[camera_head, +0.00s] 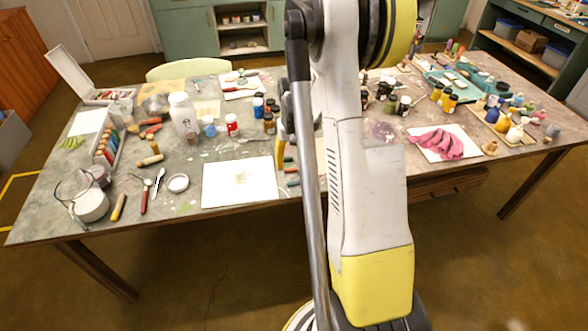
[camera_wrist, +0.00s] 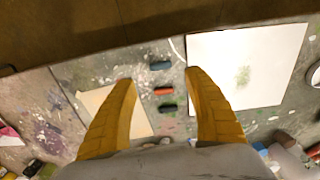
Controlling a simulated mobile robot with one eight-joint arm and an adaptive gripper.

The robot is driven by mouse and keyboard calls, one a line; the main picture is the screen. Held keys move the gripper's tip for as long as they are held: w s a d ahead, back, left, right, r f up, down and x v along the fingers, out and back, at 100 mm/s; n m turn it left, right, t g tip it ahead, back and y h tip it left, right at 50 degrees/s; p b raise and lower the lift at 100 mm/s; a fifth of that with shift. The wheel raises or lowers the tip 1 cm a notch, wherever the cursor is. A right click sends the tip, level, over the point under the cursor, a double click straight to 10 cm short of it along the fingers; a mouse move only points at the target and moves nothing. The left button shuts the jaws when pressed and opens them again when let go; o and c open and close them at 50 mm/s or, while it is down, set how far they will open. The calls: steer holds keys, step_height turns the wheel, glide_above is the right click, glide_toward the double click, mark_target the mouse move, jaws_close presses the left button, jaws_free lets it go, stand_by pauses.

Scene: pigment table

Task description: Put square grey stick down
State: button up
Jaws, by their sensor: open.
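Three short sticks lie in a row on the paint-stained table between and just beyond my fingertips in the wrist view: a dark blue-grey one (camera_wrist: 160,65) nearest the table edge, an orange-red one (camera_wrist: 163,91), and a dark grey-green one (camera_wrist: 168,107). I cannot tell which of the two dark ones is the square grey stick. My gripper (camera_wrist: 161,76) is open, with its two yellow fingers wide apart and nothing held between them. In the head view one yellow finger (camera_head: 281,150) shows beside my arm, which hides the rest of the gripper.
A white sheet with a faint smudge (camera_head: 240,182) lies left of the sticks; it also shows in the wrist view (camera_wrist: 245,65). A beige sheet (camera_wrist: 135,122) lies by one finger. Paint jars (camera_head: 268,122) stand behind. The table edge (camera_wrist: 110,50) is close.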

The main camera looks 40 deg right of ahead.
steer(key=s+a+r+n+t+h, duration=0.1)
steer(key=s+a+r+n+t, duration=0.15)
steer(key=a+r, duration=1.3)
steer(key=s+a+r+n+t, duration=0.2)
steer(key=s+a, duration=0.2)
steer(key=a, duration=0.2)
steer(key=s+a+r+n+t+y, duration=0.1)
steer(key=s+a+r+n+t, duration=0.1)
steer(key=s+a, duration=0.2)
steer(key=a, duration=0.3)
steer(key=shift+s+a+r+t, duration=0.25)
steer(key=shift+s+r+t, duration=0.1)
steer(key=shift+r, duration=0.05)
